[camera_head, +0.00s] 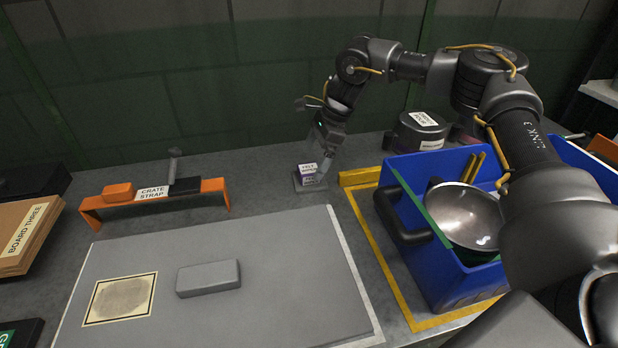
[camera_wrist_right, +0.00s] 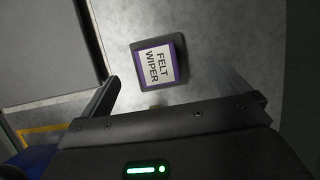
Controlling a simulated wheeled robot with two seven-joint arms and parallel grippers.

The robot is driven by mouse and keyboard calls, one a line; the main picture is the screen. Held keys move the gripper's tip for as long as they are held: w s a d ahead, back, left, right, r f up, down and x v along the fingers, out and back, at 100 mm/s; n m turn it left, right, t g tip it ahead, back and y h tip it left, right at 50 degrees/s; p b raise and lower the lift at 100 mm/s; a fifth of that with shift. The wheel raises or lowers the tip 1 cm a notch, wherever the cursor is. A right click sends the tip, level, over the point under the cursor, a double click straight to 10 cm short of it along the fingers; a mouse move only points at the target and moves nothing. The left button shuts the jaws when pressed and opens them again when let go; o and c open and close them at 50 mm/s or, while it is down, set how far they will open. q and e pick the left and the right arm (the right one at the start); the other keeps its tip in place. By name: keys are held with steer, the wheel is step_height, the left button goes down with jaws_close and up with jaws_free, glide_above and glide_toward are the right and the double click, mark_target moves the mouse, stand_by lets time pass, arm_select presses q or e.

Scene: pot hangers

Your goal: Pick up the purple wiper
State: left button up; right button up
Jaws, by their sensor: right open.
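The purple wiper (camera_wrist_right: 157,64) is a small block with a purple edge and a white "FELT WIPER" label. In the right wrist view it lies ahead of the open fingers of my right gripper (camera_wrist_right: 172,92), roughly between their lines and apart from both. In the head view the wiper (camera_head: 308,174) sits on the grey table behind the grey board, and my right gripper (camera_head: 318,165) is right at it, pointing down. The gripper partly covers the wiper there. My left gripper is out of view.
A blue crate (camera_head: 448,290) holding a metal bowl (camera_head: 463,213) stands to the right, inside yellow lines. A dark round container (camera_head: 421,130) is behind it. An orange "CRATE STRAP" rack (camera_head: 214,187) stands left. A grey block (camera_head: 208,278) lies on the grey board (camera_head: 270,235).

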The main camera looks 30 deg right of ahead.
mark_target(311, 168)
steer(key=shift+s+x, duration=0.15)
steer(key=shift+x, duration=1.15)
steer(key=shift+s+x, duration=0.1)
steer(key=shift+x, duration=1.2)
steer(key=shift+d, duration=0.1)
steer(key=shift+c, duration=0.4)
steer(key=c, duration=0.9)
